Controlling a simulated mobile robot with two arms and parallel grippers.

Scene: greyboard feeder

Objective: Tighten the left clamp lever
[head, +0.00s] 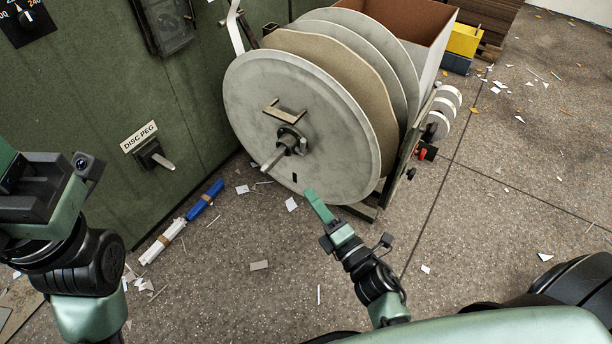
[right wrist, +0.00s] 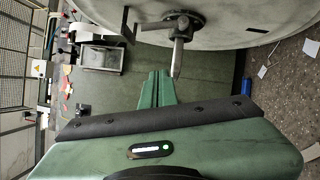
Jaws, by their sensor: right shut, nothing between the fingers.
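A large reel with a pale grey disc (head: 250,105) stands in front of the green cabinet. A metal lever (head: 274,160) sticks out from the dark hub (head: 290,141) at its middle and points down and left. I cannot tell for sure that this is the left clamp lever. My right gripper (head: 312,196) is shut and empty, below the hub near the disc's lower edge. In the right wrist view its closed fingers (right wrist: 160,76) lie close to the lever's tip (right wrist: 177,62), with no clear contact. My left gripper (head: 28,190) is at the left edge, its fingers cut off.
A flat metal bracket (head: 284,111) projects above the hub. A second lever labelled DISC PEG (head: 156,156) is on the cabinet (head: 105,100). Small red and black knobs (head: 421,154) sit right of the reel. Blue (head: 205,199) and white (head: 163,241) bundles and paper scraps lie on the floor.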

